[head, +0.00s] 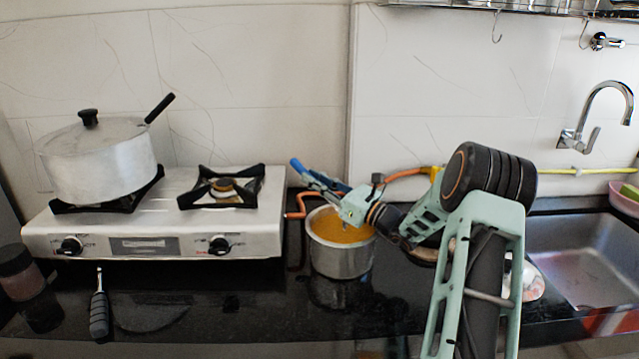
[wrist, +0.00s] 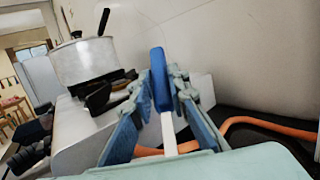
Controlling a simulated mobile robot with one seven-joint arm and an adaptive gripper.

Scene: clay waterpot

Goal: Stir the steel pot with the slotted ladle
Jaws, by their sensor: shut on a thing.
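The steel pot (head: 340,262) stands on the dark counter right of the stove, open at the top, with orange-yellow contents. My gripper (head: 322,182) is above its rim at the back left. My gripper is shut on the slotted ladle's blue handle (head: 297,164), which tilts up to the left in the head view. In the wrist view the blue handle (wrist: 158,78) stands between the fingers, with a pale shaft below it. The ladle's slotted head is hidden in both views, so I cannot tell whether it is in the contents.
A white two-burner stove (head: 150,225) carries a lidded pot (head: 100,165) on its left burner; the right burner (head: 224,186) is empty. An orange hose (wrist: 270,126) runs behind the steel pot. A black-handled utensil (head: 99,315) lies at front left. A sink (head: 585,255) is at right.

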